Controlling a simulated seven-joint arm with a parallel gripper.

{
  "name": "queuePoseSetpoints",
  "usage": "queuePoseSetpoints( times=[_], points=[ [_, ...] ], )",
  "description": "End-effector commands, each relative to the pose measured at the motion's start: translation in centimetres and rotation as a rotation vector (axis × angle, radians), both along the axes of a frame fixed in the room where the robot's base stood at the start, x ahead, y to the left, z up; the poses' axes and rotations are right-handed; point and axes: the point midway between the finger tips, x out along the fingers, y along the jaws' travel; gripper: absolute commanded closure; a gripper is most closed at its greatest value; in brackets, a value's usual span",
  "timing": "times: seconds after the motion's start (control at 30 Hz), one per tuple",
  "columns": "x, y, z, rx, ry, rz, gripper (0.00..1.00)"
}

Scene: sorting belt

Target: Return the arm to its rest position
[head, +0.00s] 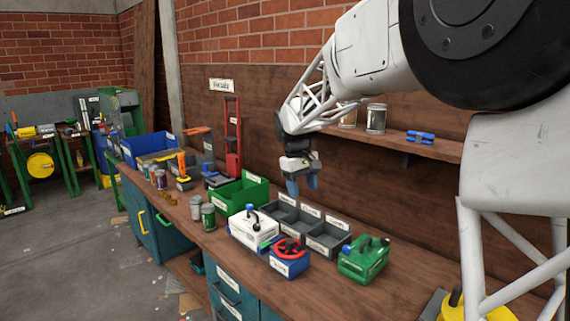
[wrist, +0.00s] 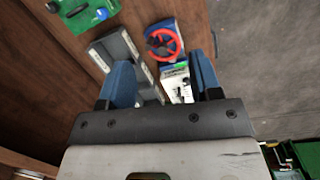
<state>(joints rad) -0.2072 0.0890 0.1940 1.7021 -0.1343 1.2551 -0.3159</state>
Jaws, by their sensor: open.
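My gripper (head: 302,186) hangs above the workbench, over the back of the grey divided tray (head: 328,240). Its two blue fingers are apart with nothing between them. In the wrist view my gripper (wrist: 163,82) is open, and the grey tray (wrist: 101,57) and a white box (wrist: 176,88) lie below, between and beside the fingers. My white arm reaches in from the upper right in the head view.
On the bench stand a blue box with a red wheel (head: 290,268), a green box (head: 364,260), a white box with a lever (head: 253,240), a green bin (head: 226,202) and cans (head: 208,215). A shelf (head: 430,147) with jars is on the wall behind.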

Motion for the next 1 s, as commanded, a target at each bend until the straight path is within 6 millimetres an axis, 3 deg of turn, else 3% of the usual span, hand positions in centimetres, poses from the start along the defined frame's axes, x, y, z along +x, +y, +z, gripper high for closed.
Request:
queuePoseSetpoints(
  times=[0.43, 1.0],
  points=[
    [-10.4, -5.0, 2.5, 0.042, -0.083, -0.134, 0.42],
    [-24.2, -9.8, 2.2, 0.095, -0.185, -0.308, 0.42]
  ],
)
